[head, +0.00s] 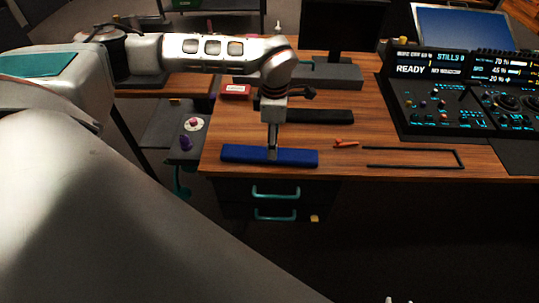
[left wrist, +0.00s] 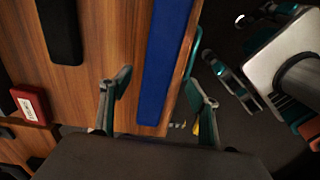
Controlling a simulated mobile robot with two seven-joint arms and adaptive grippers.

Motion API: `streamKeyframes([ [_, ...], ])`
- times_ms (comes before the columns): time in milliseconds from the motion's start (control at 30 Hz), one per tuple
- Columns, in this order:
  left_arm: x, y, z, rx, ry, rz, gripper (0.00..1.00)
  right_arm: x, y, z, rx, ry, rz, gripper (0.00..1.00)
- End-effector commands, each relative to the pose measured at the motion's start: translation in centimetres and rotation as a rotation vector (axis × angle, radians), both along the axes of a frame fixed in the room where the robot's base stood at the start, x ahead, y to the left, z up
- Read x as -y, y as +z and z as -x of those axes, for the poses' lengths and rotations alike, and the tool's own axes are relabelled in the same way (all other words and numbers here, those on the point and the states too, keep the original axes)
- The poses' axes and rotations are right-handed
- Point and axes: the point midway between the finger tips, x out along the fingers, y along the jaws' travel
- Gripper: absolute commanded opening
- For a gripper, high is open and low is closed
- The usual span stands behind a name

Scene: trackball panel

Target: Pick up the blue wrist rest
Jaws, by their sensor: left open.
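The blue wrist rest (head: 240,154) is a long flat bar lying along the front left edge of the wooden desk. My left gripper (head: 272,152) points down over its middle. In the left wrist view the blue wrist rest (left wrist: 166,55) runs between the two spread fingers of my left gripper (left wrist: 158,80), one finger on each side. The gripper is open and holds nothing. I cannot tell whether the fingertips reach down beside the bar or touch it.
A black bar (head: 318,116) lies behind, with a red box (head: 235,91) to its left. Orange pieces (head: 346,143) and a black outline frame (head: 415,149) lie to the right. A control panel (head: 440,105) stands at right. Teal drawer handles (head: 276,192) stick out below the edge.

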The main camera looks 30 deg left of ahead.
Motion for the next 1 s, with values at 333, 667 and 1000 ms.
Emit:
streamKeyframes([
  [333,-1.2,-4.4,0.5,-0.002,-0.001,0.002,0.61,0.0,-0.1,0.0,0.000,0.001,-0.001,0.30],
  [667,-1.2,-5.2,0.4,0.001,0.000,0.003,0.61,-0.1,-0.2,0.1,-0.001,0.001,0.000,0.30],
  [1000,-1.1,-5.2,0.4,0.002,0.000,0.004,0.16,-0.1,-0.2,0.1,-0.001,0.000,-0.001,0.30],
])
